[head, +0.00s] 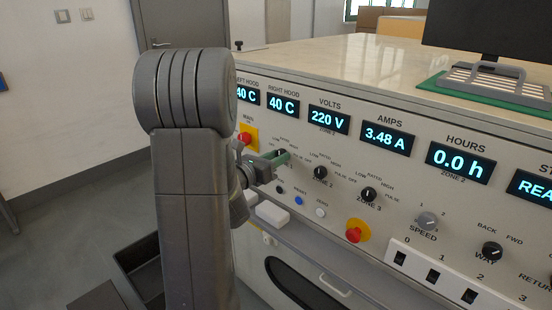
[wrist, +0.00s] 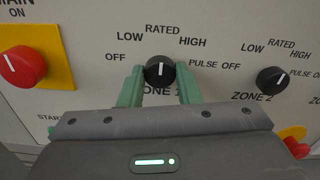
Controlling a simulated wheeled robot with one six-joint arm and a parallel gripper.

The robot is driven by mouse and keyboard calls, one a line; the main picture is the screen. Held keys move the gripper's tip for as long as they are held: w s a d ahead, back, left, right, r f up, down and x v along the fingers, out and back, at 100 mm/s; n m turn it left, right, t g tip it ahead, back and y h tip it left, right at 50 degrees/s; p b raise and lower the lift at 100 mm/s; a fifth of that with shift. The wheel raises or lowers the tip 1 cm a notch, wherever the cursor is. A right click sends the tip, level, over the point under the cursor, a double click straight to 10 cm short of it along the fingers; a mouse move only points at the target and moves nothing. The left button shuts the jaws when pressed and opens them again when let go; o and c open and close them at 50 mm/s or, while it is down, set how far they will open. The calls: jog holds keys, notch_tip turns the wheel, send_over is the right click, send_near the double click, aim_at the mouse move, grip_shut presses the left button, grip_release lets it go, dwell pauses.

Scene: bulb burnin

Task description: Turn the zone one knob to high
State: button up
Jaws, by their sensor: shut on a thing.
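The zone one knob (wrist: 159,70) is a round black knob on the pale panel in the wrist view. Its white mark points about straight up, toward RATED; HIGH is printed up and to its right. My gripper (wrist: 160,76) has its green fingers on the left and right sides of this knob, shut on it. In the head view, my gripper (head: 276,158) reaches the panel at the knob, which the fingers mostly hide. The "ZONE 1" label below the knob is partly covered by a finger.
The zone two knob (wrist: 272,80) is to the right, with the zone three knob (head: 368,194) beyond it. A red main button (wrist: 22,66) on a yellow plate is to the left. Another red button (head: 354,235) sits lower right. My arm blocks the panel's left end in the head view.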

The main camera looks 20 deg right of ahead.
jog(key=shift+f+m+b, duration=0.2)
jog(key=shift+m+b, duration=0.1)
jog(key=shift+b, duration=0.3)
jog(key=m+b, duration=0.7)
jog(key=b, duration=0.4)
jog(key=shift+b, duration=0.3)
jog(key=shift+r, duration=0.1)
jog(key=o, duration=1)
jog(key=p+v, duration=0.2)
jog(key=v, duration=1.2)
jog(key=shift+d, duration=0.1)
